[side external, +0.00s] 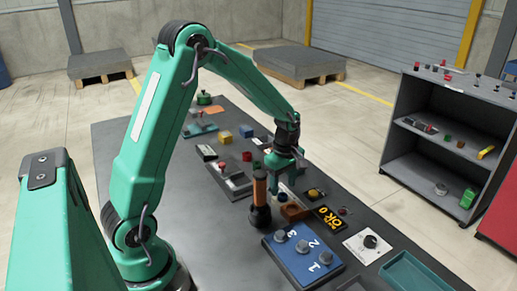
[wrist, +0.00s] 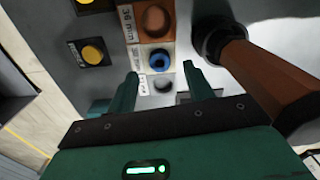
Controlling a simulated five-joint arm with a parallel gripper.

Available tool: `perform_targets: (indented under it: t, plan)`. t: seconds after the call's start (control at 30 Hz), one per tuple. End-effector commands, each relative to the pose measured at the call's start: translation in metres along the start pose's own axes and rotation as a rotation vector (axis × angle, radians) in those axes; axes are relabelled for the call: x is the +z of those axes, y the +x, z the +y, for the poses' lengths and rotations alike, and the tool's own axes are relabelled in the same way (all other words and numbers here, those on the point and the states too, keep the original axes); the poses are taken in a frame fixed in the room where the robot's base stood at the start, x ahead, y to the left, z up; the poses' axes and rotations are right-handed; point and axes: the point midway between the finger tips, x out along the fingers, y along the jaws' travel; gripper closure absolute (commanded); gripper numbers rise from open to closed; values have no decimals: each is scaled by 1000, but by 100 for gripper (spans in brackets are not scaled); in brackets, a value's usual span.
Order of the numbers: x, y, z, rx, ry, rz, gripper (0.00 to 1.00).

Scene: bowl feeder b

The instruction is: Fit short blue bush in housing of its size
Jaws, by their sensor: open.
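The short blue bush (wrist: 159,61) shows in the wrist view as a blue ring with a dark centre. It is at the white housing (wrist: 146,50), the middle one of a row; I cannot tell how deep it sits. It also shows as a small blue spot in the side view (side external: 282,197). The brown housing marked 36 mm (wrist: 155,20) is beyond it, and a grey housing (wrist: 163,85) is on the near side. My gripper (wrist: 160,70) is open, with the bush in line between its fingers. The side view shows my gripper (side external: 287,178) low over the bench.
An orange-brown handled tool with a black base (wrist: 240,50) stands close on the right of my gripper. A yellow button (wrist: 92,52) is to the left.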

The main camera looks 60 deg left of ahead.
Motion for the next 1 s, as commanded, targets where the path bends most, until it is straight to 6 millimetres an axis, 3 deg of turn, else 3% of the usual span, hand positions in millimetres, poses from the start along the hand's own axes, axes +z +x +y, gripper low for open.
perform_targets:
  t: [0.2,0.4,1.0]
  plan:
    - [0,-29,1,4,0,0,48]
    - [0,-43,0,1,0,0,48]
    - [0,-45,0,1,2,0,48]
